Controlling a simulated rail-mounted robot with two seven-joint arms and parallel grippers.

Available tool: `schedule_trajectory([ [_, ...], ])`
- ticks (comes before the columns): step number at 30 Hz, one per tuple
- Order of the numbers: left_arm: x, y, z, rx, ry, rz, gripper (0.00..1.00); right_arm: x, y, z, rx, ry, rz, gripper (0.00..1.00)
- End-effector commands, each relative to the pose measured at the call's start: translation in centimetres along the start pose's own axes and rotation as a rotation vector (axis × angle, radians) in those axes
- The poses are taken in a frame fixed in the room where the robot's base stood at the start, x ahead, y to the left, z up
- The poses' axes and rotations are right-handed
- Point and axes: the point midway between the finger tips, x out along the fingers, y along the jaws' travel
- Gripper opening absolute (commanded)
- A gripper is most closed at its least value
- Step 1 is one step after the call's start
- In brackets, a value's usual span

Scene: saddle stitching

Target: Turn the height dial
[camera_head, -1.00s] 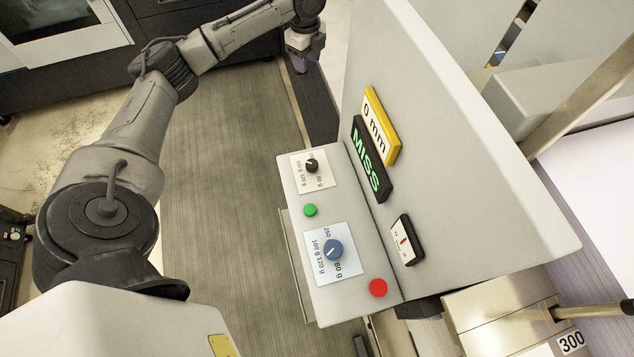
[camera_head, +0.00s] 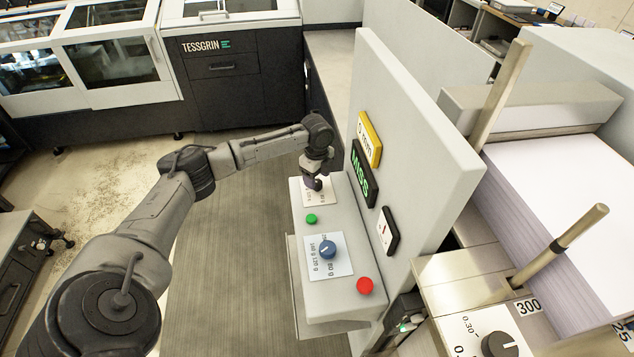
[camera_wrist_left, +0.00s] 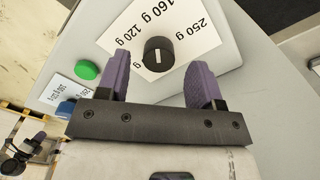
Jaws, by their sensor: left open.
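A grey control panel (camera_head: 335,300) carries a black dial on a white plate (camera_head: 310,197), a green button (camera_head: 311,218), a blue dial (camera_head: 327,249) and a red button (camera_head: 365,286). None of these is legibly marked as height. My left gripper (camera_head: 314,182) is over the far white plate and hides the black dial in the head view. In the left wrist view, the open purple fingers (camera_wrist_left: 157,68) stand on either side of a black dial (camera_wrist_left: 158,52) marked 120 g, 160 g and 250 g. Contact cannot be told.
Another black knob (camera_head: 499,344), near a 0.30 mark, is at lower right beside a paper stack (camera_head: 560,190). Open floor lies left.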

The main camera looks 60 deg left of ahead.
Motion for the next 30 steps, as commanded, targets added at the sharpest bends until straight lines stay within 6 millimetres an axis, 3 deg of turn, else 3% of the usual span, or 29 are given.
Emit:
schedule_trajectory([
  [6, 1.9, 0.0, 0.0, 0.000, -0.001, 0.002, 0.60, 0.2, -0.1, 0.0, 0.005, 0.002, -0.004, 0.00],
  [19, 2.3, 0.0, 0.0, 0.001, -0.001, 0.001, 0.59, 0.2, 0.2, 0.1, -0.005, 0.000, 0.006, 0.00],
  [30, 2.3, 0.0, 0.0, 0.001, -0.001, 0.001, 0.24, 0.2, 0.3, 0.1, -0.007, -0.001, 0.008, 0.00],
])
